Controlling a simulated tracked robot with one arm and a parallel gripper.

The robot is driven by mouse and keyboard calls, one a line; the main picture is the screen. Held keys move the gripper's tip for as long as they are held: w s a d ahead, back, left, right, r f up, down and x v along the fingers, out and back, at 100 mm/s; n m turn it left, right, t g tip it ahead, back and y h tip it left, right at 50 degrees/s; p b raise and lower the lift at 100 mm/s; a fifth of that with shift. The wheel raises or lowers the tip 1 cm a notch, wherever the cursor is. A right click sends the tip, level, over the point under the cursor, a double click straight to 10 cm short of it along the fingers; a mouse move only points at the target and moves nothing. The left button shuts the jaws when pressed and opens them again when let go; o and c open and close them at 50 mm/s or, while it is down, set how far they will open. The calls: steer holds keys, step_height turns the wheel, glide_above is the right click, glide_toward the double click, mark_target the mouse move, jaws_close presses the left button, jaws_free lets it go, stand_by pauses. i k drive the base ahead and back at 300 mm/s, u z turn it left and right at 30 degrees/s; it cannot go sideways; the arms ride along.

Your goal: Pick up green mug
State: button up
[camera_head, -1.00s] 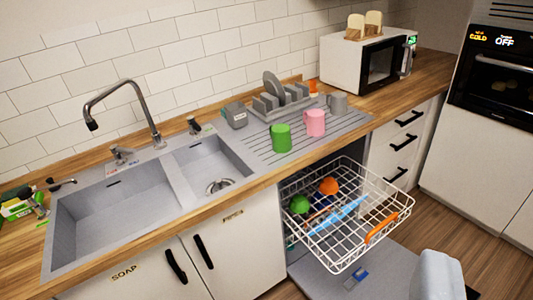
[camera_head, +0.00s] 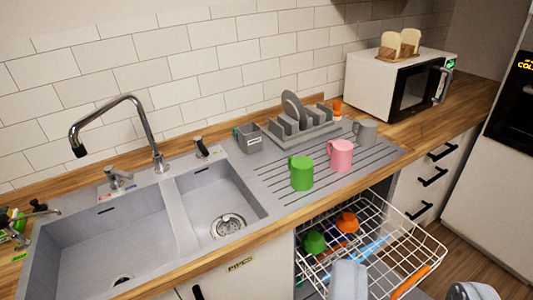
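The green mug (camera_head: 302,173) stands upright on the ribbed grey drainboard, just right of the small sink basin. A pink mug (camera_head: 340,155) stands close behind it to the right, and a grey mug (camera_head: 366,131) stands further back. Pale grey rounded parts of mine (camera_head: 348,281) enter at the bottom edge, well below the green mug and apart from it. I cannot make out fingertips on them, so whether my gripper is open or shut does not show. Nothing is seen touching the green mug.
A grey dish rack (camera_head: 307,131) and a small grey caddy (camera_head: 248,138) stand behind the mugs. The faucet (camera_head: 153,133) rises at the left. An open dishwasher rack (camera_head: 428,244) sticks out below the counter. A microwave (camera_head: 384,90) stands at the back right.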

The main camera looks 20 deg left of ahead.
mark_target(301, 168)
steer(key=u, duration=0.25)
steer(key=i, duration=1.05)
steer(key=u, duration=0.1)
